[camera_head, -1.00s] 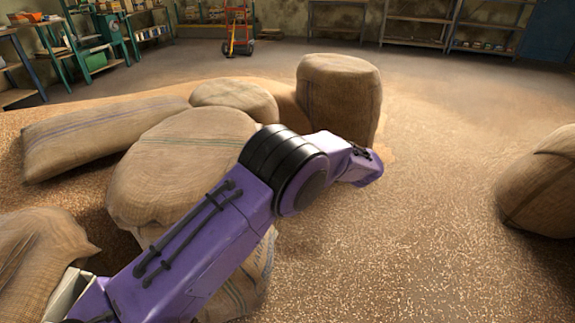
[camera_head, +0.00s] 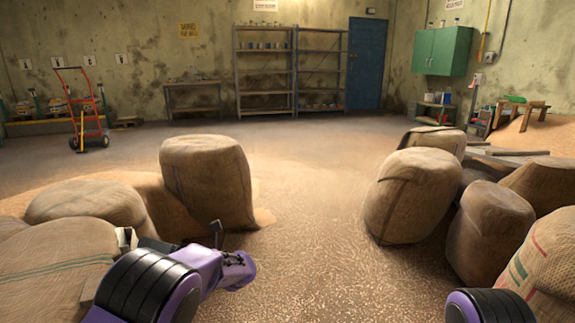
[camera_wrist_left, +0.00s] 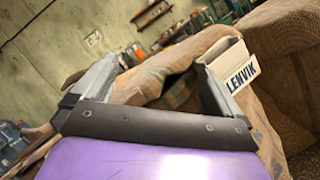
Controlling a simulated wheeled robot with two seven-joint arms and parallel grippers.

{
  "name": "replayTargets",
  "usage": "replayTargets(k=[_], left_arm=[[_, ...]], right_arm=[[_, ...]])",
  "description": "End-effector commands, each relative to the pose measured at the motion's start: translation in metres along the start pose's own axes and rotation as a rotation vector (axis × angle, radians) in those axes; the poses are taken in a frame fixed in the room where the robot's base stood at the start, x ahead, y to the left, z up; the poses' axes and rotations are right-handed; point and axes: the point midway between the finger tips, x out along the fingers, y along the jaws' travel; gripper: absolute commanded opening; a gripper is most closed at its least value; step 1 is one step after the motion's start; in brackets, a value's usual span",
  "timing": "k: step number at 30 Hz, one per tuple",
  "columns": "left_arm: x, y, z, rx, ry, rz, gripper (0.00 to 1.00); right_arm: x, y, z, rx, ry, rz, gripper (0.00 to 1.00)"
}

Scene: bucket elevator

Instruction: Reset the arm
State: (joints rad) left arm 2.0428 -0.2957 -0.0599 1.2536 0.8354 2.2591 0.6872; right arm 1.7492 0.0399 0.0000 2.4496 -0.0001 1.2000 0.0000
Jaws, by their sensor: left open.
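My left arm (camera_head: 210,267), purple with a black ribbed joint, enters the head view at the lower left, in front of the sacks. Its gripper cannot be made out clearly there. In the left wrist view my left gripper (camera_wrist_left: 158,68) is open, its two grey fingers spread wide with nothing gripped between them. A cream open box (camera_wrist_left: 237,70) marked LENVIK shows beside the right-hand finger; whether they touch I cannot tell. Part of my right arm (camera_head: 490,306) shows at the bottom right of the head view; its gripper is out of view.
A tall sack (camera_head: 207,182) stands beyond my left arm, with lower sacks (camera_head: 88,203) to its left. More sacks (camera_head: 412,196) crowd the right side. Grain-strewn floor (camera_head: 315,235) lies clear between them. Shelves (camera_head: 265,75) and a red hand truck (camera_head: 80,110) stand farther back.

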Motion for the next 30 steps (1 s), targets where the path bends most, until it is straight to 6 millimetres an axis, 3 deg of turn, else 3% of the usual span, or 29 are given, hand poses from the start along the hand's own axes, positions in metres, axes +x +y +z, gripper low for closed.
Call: replayTargets(k=[2, 4, 5, 6, 8, 9, 11, 13, 16, 18, 21, 30], left_arm=[[0.011, -0.020, -0.003, 0.438, -0.284, -0.089, 1.00], [0.007, -0.043, -0.025, 0.841, -0.548, -0.177, 1.00], [0.003, -0.051, -0.043, 1.015, -0.666, -0.219, 1.00], [-0.006, -0.057, -0.073, 1.239, -0.828, -0.284, 1.00], [-0.022, -0.056, -0.124, 1.511, -1.050, -0.380, 1.00], [-0.032, -0.048, -0.158, 1.656, -1.183, -0.446, 1.00], [-0.045, -0.027, -0.207, 1.828, -1.370, -0.549, 1.00], [-0.058, 0.011, -0.258, 1.973, -1.562, -0.681, 1.00], [-0.070, 0.079, -0.312, 2.086, -1.768, -0.881, 1.00], [-0.071, 0.126, -0.334, 2.115, -1.831, -1.009, 1.00], [-0.065, 0.167, -0.345, 2.140, -1.826, -1.116, 1.00], [-0.064, 0.173, -0.350, 2.147, -1.813, -1.142, 1.00]], right_arm=[[-0.026, 0.002, -0.011, 0.000, 0.000, 0.000, 0.43], [-0.050, 0.004, -0.021, 0.000, 0.000, 0.000, 0.43], [-0.061, 0.005, -0.025, 0.000, 0.000, 0.000, 0.43], [-0.077, 0.007, -0.032, 0.000, 0.001, 0.000, 0.43], [-0.096, 0.009, -0.040, 0.000, 0.001, 0.000, 0.43], [-0.108, 0.009, -0.045, 0.000, 0.001, 0.000, 0.43], [-0.125, 0.011, -0.052, 0.000, 0.001, 0.000, 0.43], [-0.146, 0.013, -0.060, 0.000, 0.000, 0.000, 0.43], [-0.175, 0.016, -0.072, 0.000, 0.000, 0.000, 0.43], [-0.195, 0.018, -0.081, 0.000, 0.000, 0.000, 0.43], [-0.218, 0.020, -0.090, 0.000, 0.001, 0.000, 0.43], [-0.223, 0.020, -0.092, 0.000, 0.000, 0.000, 0.43]])
